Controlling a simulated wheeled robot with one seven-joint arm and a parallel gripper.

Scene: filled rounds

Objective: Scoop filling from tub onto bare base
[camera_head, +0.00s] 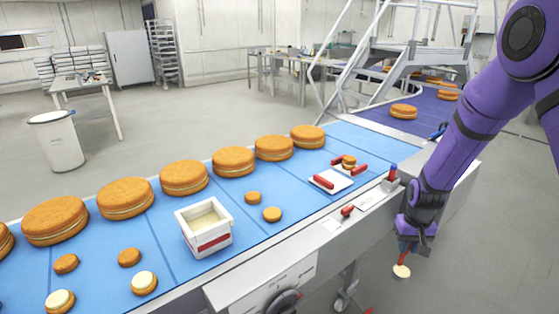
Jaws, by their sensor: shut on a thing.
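My gripper (409,243) hangs at the right, off the front edge of the belt, above the floor. It is shut on the red handle of a scoop, whose round end (401,271) points down and looks cream-coloured; whether that is filling is hard to tell. The white square tub (208,245) with a red band stands on the blue belt, with pale filling (205,219) inside, far left of my gripper. Two small rounds (144,283) (59,301) carry pale filling.
Several large filled rounds (184,177) line the belt's far side. A white board (331,181) with red-handled items and a small stacked round (348,162) lies at the right. Another red-handled item (347,211) rests on the front ledge. A second belt (440,115) carries rounds behind.

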